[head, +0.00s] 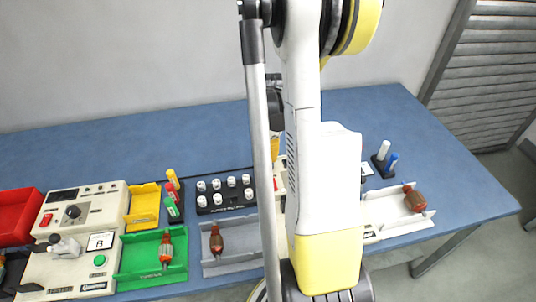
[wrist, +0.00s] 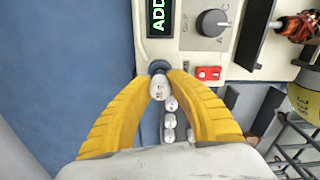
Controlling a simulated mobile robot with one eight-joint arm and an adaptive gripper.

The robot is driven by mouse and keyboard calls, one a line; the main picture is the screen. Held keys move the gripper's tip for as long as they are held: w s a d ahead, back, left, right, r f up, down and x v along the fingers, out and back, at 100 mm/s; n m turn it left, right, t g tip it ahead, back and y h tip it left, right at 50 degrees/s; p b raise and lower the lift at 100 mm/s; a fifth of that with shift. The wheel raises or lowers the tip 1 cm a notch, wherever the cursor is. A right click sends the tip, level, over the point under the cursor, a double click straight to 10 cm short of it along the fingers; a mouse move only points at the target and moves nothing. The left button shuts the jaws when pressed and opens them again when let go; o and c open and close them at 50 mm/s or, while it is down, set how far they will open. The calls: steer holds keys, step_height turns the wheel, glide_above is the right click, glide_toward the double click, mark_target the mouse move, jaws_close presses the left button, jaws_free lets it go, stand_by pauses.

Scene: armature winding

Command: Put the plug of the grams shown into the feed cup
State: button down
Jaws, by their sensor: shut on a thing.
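In the wrist view, my gripper (wrist: 158,84) has its yellow fingers shut on a white plug (wrist: 158,90) with small dark marks too small to read. The plug's far end is right at a dark round cup (wrist: 158,66), which looks like the feed cup, at the edge of a pale machine (wrist: 262,50). I cannot tell whether the plug is in the cup or just over it. A green-lit display (wrist: 158,15) reads "ADD"; the rest is cut off. In the head view my arm hides the gripper, held plug and cup.
A black rack (head: 226,208) holds several white plugs; some also show between my fingers in the wrist view (wrist: 169,120). Left stand another machine (head: 105,205) and green (head: 135,265) and yellow (head: 144,205) trays. A white tray (head: 410,222) lies right. The table's back is clear.

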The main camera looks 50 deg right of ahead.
steer(key=shift+s+a+f+b, duration=0.1)
steer(key=shift+f+b, duration=0.55)
stand_by(0.6)
steer(key=c, duration=1.3)
jaws_free()
steer(key=shift+o, duration=0.2)
